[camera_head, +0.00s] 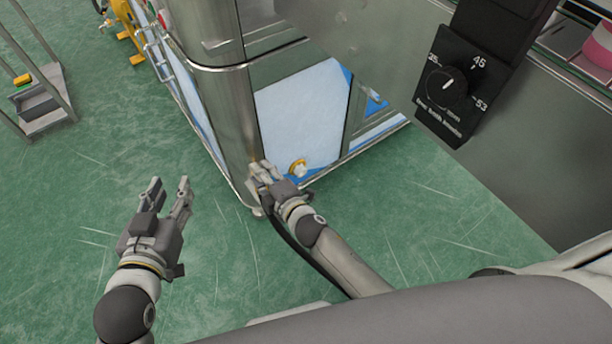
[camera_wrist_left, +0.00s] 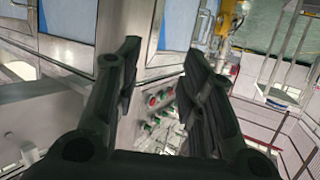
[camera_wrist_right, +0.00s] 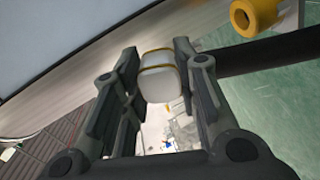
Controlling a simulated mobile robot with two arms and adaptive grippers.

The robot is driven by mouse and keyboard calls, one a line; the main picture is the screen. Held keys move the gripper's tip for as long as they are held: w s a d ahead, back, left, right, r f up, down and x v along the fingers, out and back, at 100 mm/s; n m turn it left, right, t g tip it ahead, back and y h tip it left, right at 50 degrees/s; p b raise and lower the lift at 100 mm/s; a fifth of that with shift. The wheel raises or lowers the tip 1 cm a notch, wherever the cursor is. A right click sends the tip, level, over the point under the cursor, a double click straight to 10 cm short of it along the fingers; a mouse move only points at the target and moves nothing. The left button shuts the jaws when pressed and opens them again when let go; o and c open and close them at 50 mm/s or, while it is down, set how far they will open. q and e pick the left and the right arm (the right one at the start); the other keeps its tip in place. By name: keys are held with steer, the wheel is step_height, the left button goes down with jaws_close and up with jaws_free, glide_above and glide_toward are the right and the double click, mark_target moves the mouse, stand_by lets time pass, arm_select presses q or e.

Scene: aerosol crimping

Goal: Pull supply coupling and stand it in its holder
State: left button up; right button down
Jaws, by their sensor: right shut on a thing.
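My right gripper (camera_head: 259,170) is beside the rounded steel corner post of the machine, low down near the floor. In the right wrist view it is shut on the supply coupling (camera_wrist_right: 161,78), a pale grey cylinder with thin yellow bands between the fingers. In the head view the fingers mostly hide the coupling. I cannot tell which part is the holder. My left gripper (camera_head: 168,192) is open and empty above the floor.
The steel post (camera_head: 236,125) and blue-white panel (camera_head: 300,110) stand close to my right gripper. A dark hose (camera_head: 283,229) runs below that gripper. A black dial box (camera_head: 447,88) hangs at upper right. A stepped stand (camera_head: 42,105) is far left. Green floor around my left gripper is clear.

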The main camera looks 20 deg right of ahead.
steer(key=shift+p, duration=0.9)
steer(key=shift+g+p, duration=0.3)
steer(key=shift+p, duration=0.2)
steer(key=shift+r+g+p, duration=0.2)
steer(key=shift+g+p, duration=0.1)
steer(key=shift+p, duration=0.7)
arm_select(q)
steer(key=shift+s+a+f+g+y+p, duration=0.65)
steer(key=shift+s+a+f+g, duration=0.75)
steer(key=shift+s+f+g, duration=1.85)
steer(key=shift+s+a+f+g+y+p, duration=0.6)
steer(key=shift+s+a+f+g, duration=1.25)
steer(key=shift+s, duration=2.2)
arm_select(e)
steer(key=shift+g+h, duration=0.3)
steer(key=shift+f, duration=0.1)
steer(key=shift+p, duration=0.55)
steer(key=shift+g+p, duration=0.4)
steer(key=shift+p, duration=0.45)
arm_select(q)
step_height(320, 180, down, 15)
steer(key=d+g, duration=0.1)
steer(key=shift+s, duration=0.35)
steer(key=shift+d+p, duration=0.1)
steer(key=shift+p, duration=0.2)
